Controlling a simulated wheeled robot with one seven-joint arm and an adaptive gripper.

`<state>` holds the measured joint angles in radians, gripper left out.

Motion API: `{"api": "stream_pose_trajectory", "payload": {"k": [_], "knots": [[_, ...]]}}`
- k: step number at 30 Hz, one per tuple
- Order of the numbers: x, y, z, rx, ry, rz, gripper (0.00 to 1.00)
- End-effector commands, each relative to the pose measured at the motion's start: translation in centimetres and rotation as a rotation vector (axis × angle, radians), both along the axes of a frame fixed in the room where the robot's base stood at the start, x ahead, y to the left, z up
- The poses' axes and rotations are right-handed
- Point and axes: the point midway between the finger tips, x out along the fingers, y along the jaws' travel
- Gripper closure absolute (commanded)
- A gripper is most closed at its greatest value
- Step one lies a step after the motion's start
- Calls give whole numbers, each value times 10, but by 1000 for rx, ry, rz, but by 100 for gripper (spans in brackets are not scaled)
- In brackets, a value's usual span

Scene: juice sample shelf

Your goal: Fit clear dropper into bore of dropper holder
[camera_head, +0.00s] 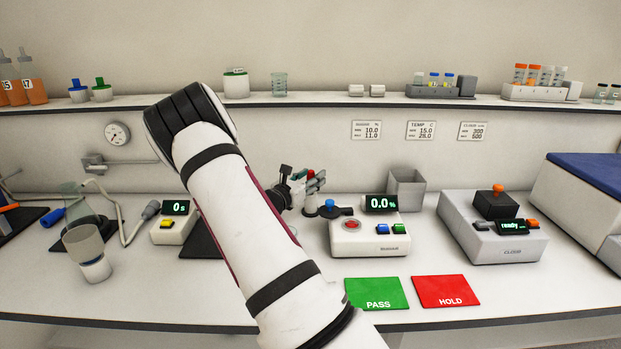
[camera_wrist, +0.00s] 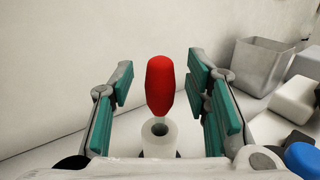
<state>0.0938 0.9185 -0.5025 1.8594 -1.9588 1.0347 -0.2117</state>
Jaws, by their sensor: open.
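The clear dropper shows mainly as its red bulb (camera_wrist: 160,84) in the wrist view. The bulb stands upright, centred between my open fingers, with a gap on each side. The dropper holder (camera_wrist: 158,136) is a pale cylinder with a dark bore, directly below the bulb. The clear stem is hard to see, so I cannot tell how deep it sits in the bore. My gripper (camera_wrist: 160,95) has its green-padded fingers spread on both sides of the dropper. In the head view, my gripper (camera_head: 307,183) is small and partly behind my arm, with the red bulb (camera_head: 311,174) at it.
A white meter reading 0.0 (camera_head: 368,234) stands right of my gripper, with a blue-topped part (camera_head: 330,204) beside it. A grey open bin (camera_head: 405,190) is behind. Green PASS (camera_head: 376,293) and red HOLD (camera_head: 445,290) mats lie in front. A timer (camera_head: 174,226) stands left.

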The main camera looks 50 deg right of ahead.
Motion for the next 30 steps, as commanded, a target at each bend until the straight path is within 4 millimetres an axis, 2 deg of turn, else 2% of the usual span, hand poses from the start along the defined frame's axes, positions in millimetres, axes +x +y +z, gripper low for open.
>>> {"api": "stream_pose_trajectory", "payload": {"k": [5,15,21,30], "knots": [[0,12,0,0,1,3,57],[-7,78,0,1,0,4,57],[-12,107,0,1,0,2,57],[-14,119,0,-1,0,0,57]]}}
